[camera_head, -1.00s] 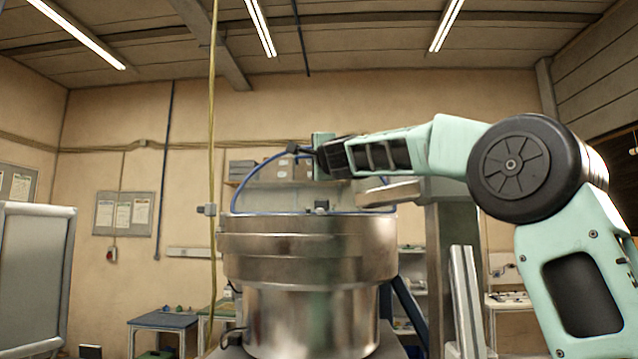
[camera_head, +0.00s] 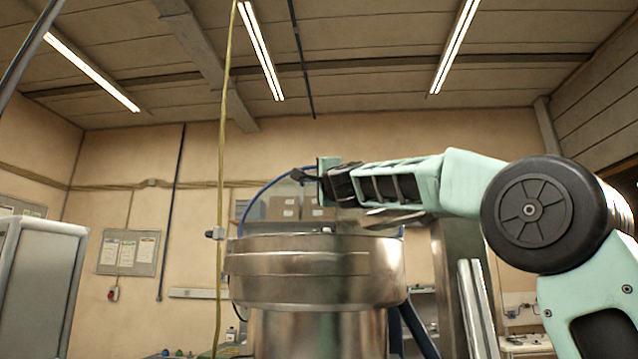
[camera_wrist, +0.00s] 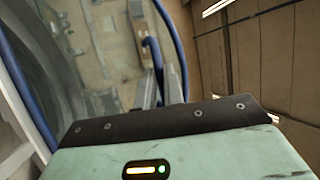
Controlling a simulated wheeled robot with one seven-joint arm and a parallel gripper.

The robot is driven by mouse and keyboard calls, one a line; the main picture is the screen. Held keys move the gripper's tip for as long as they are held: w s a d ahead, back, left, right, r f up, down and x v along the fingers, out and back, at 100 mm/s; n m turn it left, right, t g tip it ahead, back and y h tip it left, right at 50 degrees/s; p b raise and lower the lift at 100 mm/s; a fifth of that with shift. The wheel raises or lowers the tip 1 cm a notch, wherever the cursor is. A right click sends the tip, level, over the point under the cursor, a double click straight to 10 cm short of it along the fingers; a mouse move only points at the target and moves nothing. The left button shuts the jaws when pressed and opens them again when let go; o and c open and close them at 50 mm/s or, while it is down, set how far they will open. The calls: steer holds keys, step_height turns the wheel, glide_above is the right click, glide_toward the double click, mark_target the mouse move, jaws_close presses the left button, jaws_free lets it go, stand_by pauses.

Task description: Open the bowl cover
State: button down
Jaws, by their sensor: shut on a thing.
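The bowl (camera_head: 315,262) is a wide, stepped, shiny metal drum in the middle of the head view. Its cover (camera_head: 262,191) shows as a blue curved edge around a see-through panel, rising above the bowl's rim. My gripper (camera_head: 308,174) is at the top of this blue edge, shut on the cover. The wrist view shows my gripper's two grey fingers (camera_wrist: 160,88) close together at a bent blue piece, with the blue edge (camera_wrist: 172,35) passing beside them. The bowl's inside is hidden in the head view, and my arm hides the cover's right part.
A yellow cable (camera_head: 222,150) hangs just left of the bowl. A grey upright panel (camera_head: 35,285) stands at the far left. A metal post (camera_head: 478,310) stands right of the bowl, below my arm. The space above the bowl is open.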

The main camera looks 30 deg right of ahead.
steer(key=shift+f, duration=0.15)
steer(key=c, duration=1.5)
jaws_free()
steer(key=shift+w, duration=0.1)
steer(key=b+v, duration=0.7)
steer(key=v, duration=1)
steer(key=shift+s+b, duration=0.2)
steer(key=shift+b, duration=0.2)
steer(key=shift+f, duration=0.1)
